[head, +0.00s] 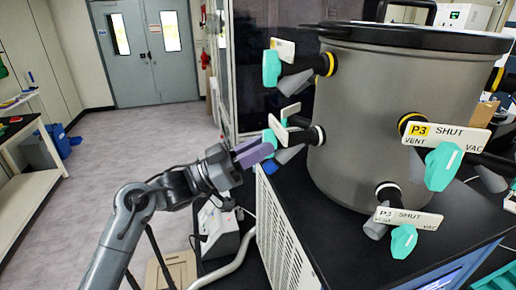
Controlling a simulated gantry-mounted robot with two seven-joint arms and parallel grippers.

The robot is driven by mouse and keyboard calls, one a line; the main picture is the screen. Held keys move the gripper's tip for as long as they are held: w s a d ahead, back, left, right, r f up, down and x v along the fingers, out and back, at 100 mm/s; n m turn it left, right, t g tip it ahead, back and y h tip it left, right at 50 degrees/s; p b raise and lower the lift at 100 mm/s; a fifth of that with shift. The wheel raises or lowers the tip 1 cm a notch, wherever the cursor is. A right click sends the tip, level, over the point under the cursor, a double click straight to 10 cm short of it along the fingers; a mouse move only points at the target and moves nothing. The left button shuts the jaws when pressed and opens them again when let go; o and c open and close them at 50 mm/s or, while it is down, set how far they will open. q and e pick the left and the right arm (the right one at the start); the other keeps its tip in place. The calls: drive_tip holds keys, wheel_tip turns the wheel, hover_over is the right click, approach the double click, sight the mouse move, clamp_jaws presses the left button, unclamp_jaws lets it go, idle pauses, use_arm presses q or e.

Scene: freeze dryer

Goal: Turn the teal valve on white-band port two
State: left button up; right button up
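The grey drum (365,120) carries ports with teal valve handles. On its left side, a port with a white band (320,135) has a teal valve (275,127) and a label plate (290,112) turned too far to read. My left gripper (262,150), with purple fingers, is at this valve, its fingertips overlapping the lower part of the handle. I cannot tell whether they grip it. Another white-band port at the lower front has a teal valve (404,241) and a plate reading P3 SHUT (408,217). My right gripper is not in view.
Yellow-band ports have teal valves at upper left (271,69) and right (443,167); the right plate (460,137) reads P3 SHUT. The drum stands on a black top (325,225). A white device (217,228) is below my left arm. Open floor (130,160) lies left.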

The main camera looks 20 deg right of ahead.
use_arm(q)
drive_tip(key=o, duration=0.4)
drive_tip(key=b+v, duration=0.2)
drive_tip(key=v, duration=0.9)
drive_tip(key=shift+r, duration=0.1)
